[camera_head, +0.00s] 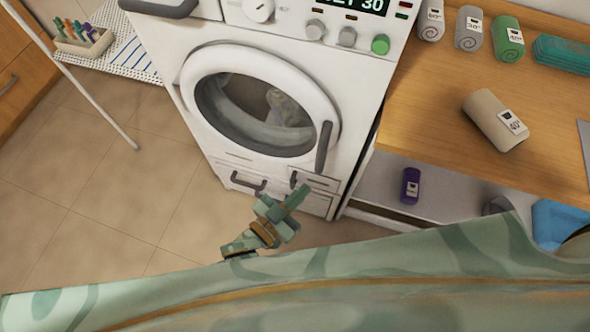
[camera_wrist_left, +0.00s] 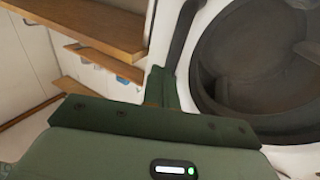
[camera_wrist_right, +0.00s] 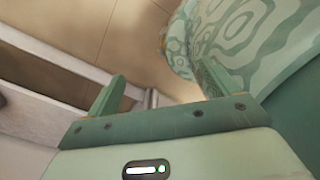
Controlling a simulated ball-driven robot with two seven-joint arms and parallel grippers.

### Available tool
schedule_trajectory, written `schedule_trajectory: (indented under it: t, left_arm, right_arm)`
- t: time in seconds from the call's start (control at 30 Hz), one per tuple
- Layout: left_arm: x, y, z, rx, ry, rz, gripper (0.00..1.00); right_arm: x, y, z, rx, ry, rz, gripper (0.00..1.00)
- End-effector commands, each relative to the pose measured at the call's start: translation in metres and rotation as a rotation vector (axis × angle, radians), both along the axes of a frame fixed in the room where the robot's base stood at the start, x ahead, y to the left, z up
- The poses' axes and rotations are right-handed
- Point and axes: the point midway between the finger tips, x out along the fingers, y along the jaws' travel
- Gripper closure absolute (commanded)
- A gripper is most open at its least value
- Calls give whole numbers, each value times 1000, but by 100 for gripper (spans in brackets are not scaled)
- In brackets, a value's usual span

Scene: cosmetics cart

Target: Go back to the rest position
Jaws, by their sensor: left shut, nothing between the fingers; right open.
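My left gripper (camera_head: 297,196) is in front of the lower part of the washing machine (camera_head: 345,75), below its round door. It is shut and empty. In the left wrist view its closed fingers (camera_wrist_left: 161,85) show beside the door's dark handle; I cannot tell whether they touch it. My right gripper (camera_wrist_right: 160,85) shows only in the right wrist view. Its fingers are wide apart with nothing between them, and the patterned green surface of my own body is close to one finger. The washer door (camera_head: 322,95) looks closed, with a pale item behind the glass.
A wooden counter (camera_head: 440,110) at right holds rolled towels, one beige roll (camera_head: 497,120) lying apart. A purple bottle (camera_head: 410,186) stands on the shelf below. A drying rack (camera_head: 120,55) with a leg (camera_head: 105,115) is at left. The tiled floor (camera_head: 120,190) is open at lower left.

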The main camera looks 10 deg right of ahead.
Motion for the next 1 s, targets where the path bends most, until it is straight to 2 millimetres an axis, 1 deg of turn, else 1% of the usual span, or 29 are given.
schedule_trajectory:
  t: [0.1, 0.23, 0.33, 0.5, 0.6, 0.67, 0.7, 0.77, 0.83, 0.87, 0.9, 0.93, 0.97, 1.0]
  left_arm:
    - [-18, 15, 1, 2, 0, 0, 100]
    - [-37, 31, 0, 2, 2, 0, 100]
    - [-50, 41, -1, 2, 1, 0, 100]
    - [-60, 49, -1, 2, 0, 0, 100]
    - [-61, 50, -2, 9, -1, 1, 100]
    - [-60, 51, -8, 42, 2, 7, 100]
    - [-59, 54, -18, 86, 20, 20, 100]
    - [-58, 68, -45, 176, 72, 57, 100]
    - [-57, 95, -86, 308, 163, 121, 100]
    - [-60, 110, -106, 368, 214, 153, 100]
    - [-67, 133, -133, 448, 292, 197, 100]
    - [-74, 151, -153, 508, 356, 229, 100]
    - [-84, 169, -172, 566, 421, 259, 100]
    - [-101, 193, -195, 638, 509, 295, 100]
  right_arm:
    - [1, 2, 5, 2, -3, -1, 13]
    - [15, 2, 8, 3, -23, -1, 13]
    - [20, 2, 9, 3, -31, -1, 13]
    - [13, 2, 10, 3, -22, -1, 13]
    - [10, 2, 10, 3, -18, -1, 13]
    - [10, 2, 10, 3, -18, -1, 13]
    - [10, 2, 10, 3, -18, -1, 13]
    - [10, 2, 10, 3, -18, 0, 13]
    - [10, 2, 10, 3, -18, 0, 13]
    - [10, 2, 10, 3, -17, 0, 13]
    - [10, 2, 10, 3, -17, 0, 13]
    - [10, 2, 10, 3, -17, 0, 13]
    - [10, 2, 10, 3, -17, 0, 13]
    - [10, 2, 10, 3, -17, 0, 13]
